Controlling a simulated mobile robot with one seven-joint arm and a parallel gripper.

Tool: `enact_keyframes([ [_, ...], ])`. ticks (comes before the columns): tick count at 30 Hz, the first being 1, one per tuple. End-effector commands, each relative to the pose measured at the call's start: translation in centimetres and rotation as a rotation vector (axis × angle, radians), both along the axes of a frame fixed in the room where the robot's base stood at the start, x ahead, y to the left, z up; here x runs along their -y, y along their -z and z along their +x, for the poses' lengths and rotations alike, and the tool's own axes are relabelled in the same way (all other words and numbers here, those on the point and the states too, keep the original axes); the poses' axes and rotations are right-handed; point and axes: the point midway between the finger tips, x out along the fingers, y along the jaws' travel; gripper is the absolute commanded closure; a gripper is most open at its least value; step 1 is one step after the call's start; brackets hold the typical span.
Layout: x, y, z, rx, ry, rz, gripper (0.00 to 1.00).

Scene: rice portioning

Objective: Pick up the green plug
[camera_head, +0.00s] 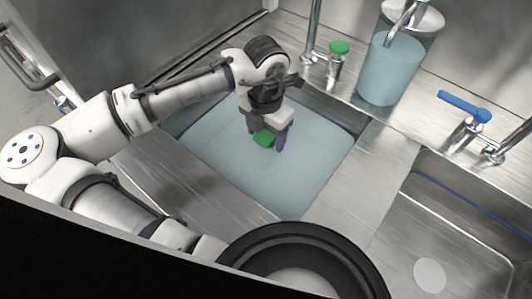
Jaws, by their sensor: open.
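The green plug (264,138) shows as a small green patch in the left sink basin, which holds pale blue water (300,165). My gripper (267,143) points down over this basin, with its dark fingers spread on either side of the plug. The fingers are open, and I cannot tell whether either one touches the plug. The upper part of the plug is partly hidden by the gripper body. I cannot tell how deep the plug sits in the water.
A tap with a green knob (340,47) stands behind the left basin. A clear container of bluish water (388,70) stands right of it. A blue-handled tap (465,106) is by the empty right basin (395,225). A dark round pot (245,247) is in front.

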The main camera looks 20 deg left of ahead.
Motion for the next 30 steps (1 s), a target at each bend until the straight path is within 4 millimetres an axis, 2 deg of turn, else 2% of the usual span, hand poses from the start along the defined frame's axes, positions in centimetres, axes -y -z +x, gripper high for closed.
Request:
enact_keyframes([
  [4,0.02,1.39,-0.03,0.000,0.000,-0.001,0.34],
  [11,0.02,1.54,-0.01,0.001,0.000,0.000,0.34],
  [26,0.02,1.51,0.00,0.001,-0.001,-0.001,0.98],
  [30,0.02,1.48,0.00,0.002,-0.001,-0.001,1.00],
])
